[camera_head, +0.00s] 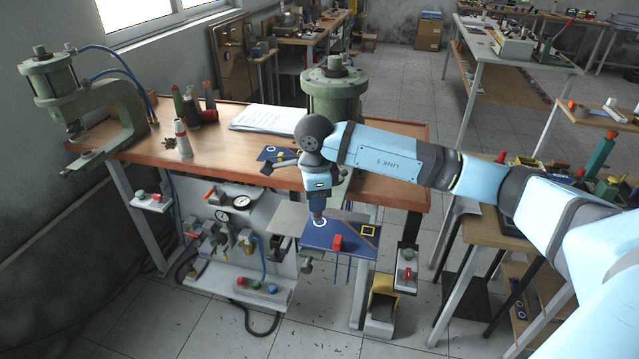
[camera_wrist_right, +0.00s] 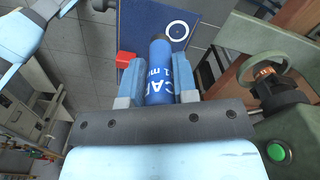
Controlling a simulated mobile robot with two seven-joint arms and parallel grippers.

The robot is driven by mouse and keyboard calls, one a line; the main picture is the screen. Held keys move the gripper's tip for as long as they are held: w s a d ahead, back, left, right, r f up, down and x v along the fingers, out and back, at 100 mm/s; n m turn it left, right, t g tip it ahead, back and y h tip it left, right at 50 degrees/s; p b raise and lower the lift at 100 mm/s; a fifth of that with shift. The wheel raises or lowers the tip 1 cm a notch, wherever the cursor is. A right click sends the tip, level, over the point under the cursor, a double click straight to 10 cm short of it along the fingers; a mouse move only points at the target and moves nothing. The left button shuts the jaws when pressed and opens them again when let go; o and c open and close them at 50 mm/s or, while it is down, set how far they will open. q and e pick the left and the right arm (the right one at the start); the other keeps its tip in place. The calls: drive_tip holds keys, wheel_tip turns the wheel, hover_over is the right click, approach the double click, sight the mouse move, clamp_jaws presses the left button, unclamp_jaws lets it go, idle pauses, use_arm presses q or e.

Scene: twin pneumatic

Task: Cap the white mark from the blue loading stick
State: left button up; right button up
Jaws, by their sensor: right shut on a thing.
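My right gripper (camera_head: 317,208) is shut on a blue cylindrical stick (camera_wrist_right: 160,75) with white lettering, partly hidden between the fingers. In the right wrist view the gripper (camera_wrist_right: 160,85) has one finger on each side of the stick. The white ring mark (camera_wrist_right: 177,30) lies on a blue board (camera_wrist_right: 138,20), just beyond the stick's far end and to its right. In the head view the white mark (camera_head: 320,222) shows on the blue board (camera_head: 350,246), close below the stick's lower tip. I cannot tell whether they touch. My left gripper is not in view.
A green press (camera_head: 333,92) stands behind my right wrist, another (camera_head: 95,105) at the left.

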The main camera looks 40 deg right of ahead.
drive_tip(key=m, duration=0.1)
drive_tip(key=w+d+r+m, duration=0.1)
drive_tip(key=m, duration=0.1)
drive_tip(key=d+m, duration=0.1)
drive_tip(key=shift+w+d+r+m, duration=0.1)
drive_tip(key=shift+w+r+m, duration=0.05)
drive_tip(key=shift+w+m, duration=0.15)
drive_tip(key=shift+f+b, duration=1.55)
drive_tip(key=shift+f, duration=0.55)
drive_tip(key=shift+f+b, duration=0.45)
drive_tip(key=shift+r, duration=0.15)
idle(0.4)
drive_tip(key=shift+r+p, duration=1.45)
drive_tip(key=shift+r, duration=1.45)
